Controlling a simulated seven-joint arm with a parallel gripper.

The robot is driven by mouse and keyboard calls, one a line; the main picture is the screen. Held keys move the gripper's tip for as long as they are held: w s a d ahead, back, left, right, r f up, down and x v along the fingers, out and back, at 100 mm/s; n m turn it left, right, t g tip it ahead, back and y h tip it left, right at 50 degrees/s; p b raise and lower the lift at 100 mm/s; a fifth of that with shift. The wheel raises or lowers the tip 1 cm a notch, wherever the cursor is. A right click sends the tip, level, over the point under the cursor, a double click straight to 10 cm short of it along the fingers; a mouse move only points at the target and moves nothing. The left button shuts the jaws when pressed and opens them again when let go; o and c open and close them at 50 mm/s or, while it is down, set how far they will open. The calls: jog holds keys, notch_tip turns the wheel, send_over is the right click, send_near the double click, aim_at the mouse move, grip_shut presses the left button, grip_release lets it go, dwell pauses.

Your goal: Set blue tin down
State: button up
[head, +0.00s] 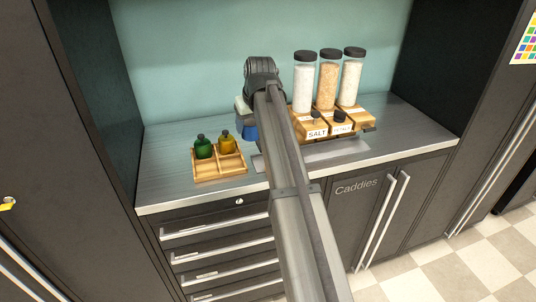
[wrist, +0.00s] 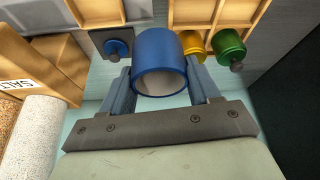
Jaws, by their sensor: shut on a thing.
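The blue tin (wrist: 160,58) is between the two fingers of my gripper (wrist: 161,88) in the wrist view, its round pale opening facing the camera. My gripper is shut on it. In the head view the blue tin (head: 250,131) shows only in part, left of my arm and over the counter; my arm hides the rest. Whether it touches the counter cannot be told. A small blue knobbed piece (wrist: 118,48), like a lid, lies on a dark square beside the tin in the wrist view.
Another wooden tray (wrist: 88,14) shows in the wrist view. A salt rack (head: 312,129) with tall jars stands at right. The counter's left end (head: 165,165) is clear.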

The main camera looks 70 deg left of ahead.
jog(key=w+d+m, duration=0.1)
jog(key=w, duration=0.8)
jog(key=shift+n, duration=0.9)
jog(key=shift+s+d+f, duration=0.1)
jog(key=shift+s+f, duration=0.05)
jog(key=shift+f, duration=4.55)
jog(key=shift+f, duration=0.3)
jog(key=o, duration=1.2)
jog(key=shift+d+f, duration=0.15)
jog(key=shift+f, duration=0.05)
jog(key=shift+r, duration=0.25)
jog(key=v, duration=1.2)
jog(key=shift+r, duration=0.3)
